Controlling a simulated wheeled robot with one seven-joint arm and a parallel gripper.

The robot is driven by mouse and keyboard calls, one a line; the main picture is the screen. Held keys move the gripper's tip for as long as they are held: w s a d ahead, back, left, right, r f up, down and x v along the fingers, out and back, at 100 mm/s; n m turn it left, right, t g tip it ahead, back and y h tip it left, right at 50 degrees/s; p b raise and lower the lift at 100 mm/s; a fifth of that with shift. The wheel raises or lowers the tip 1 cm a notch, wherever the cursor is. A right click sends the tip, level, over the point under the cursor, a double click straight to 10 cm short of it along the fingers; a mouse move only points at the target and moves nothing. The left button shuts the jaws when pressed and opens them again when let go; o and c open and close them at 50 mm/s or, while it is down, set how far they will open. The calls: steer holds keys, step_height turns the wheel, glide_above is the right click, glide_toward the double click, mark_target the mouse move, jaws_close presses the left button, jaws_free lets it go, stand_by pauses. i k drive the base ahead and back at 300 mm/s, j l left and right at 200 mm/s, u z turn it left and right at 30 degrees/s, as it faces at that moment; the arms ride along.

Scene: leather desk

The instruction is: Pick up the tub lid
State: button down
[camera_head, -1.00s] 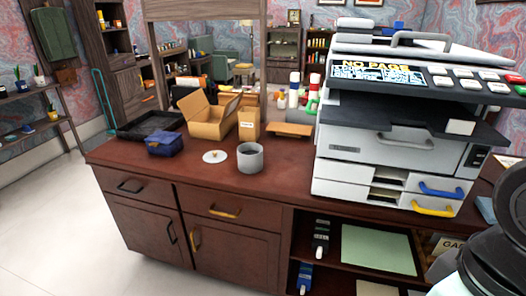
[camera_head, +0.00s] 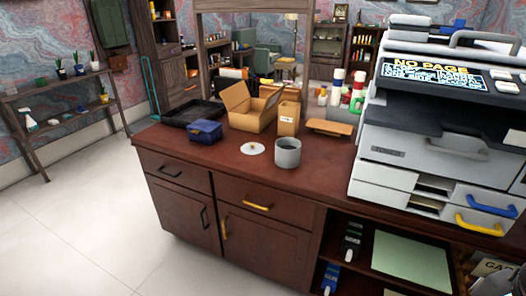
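The tub lid (camera_head: 252,148) is a flat white disc with a small brownish knob at its centre. It lies on the dark red-brown desk top (camera_head: 225,170), near the front edge. A grey open tub (camera_head: 287,153) stands just to its right, apart from it. My gripper is not in view.
A blue box (camera_head: 205,131) and a black tray (camera_head: 193,112) sit left of the lid. An open cardboard carton (camera_head: 249,108), an upright box (camera_head: 288,118) and a flat brown piece (camera_head: 329,128) stand behind. A large printer (camera_head: 430,130) fills the right side.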

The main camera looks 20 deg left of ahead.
mark_target(252, 148)
steer(key=i+u, duration=0.1)
steer(key=u, duration=0.3)
steer(key=j+u, duration=0.1)
steer(key=u, duration=0.3)
steer(key=i+u, duration=0.15)
steer(key=u, duration=0.25)
steer(key=i+u, duration=0.1)
steer(key=u, duration=0.35)
steer(key=i+l+u, duration=0.6)
steer(key=i+l, duration=0.45)
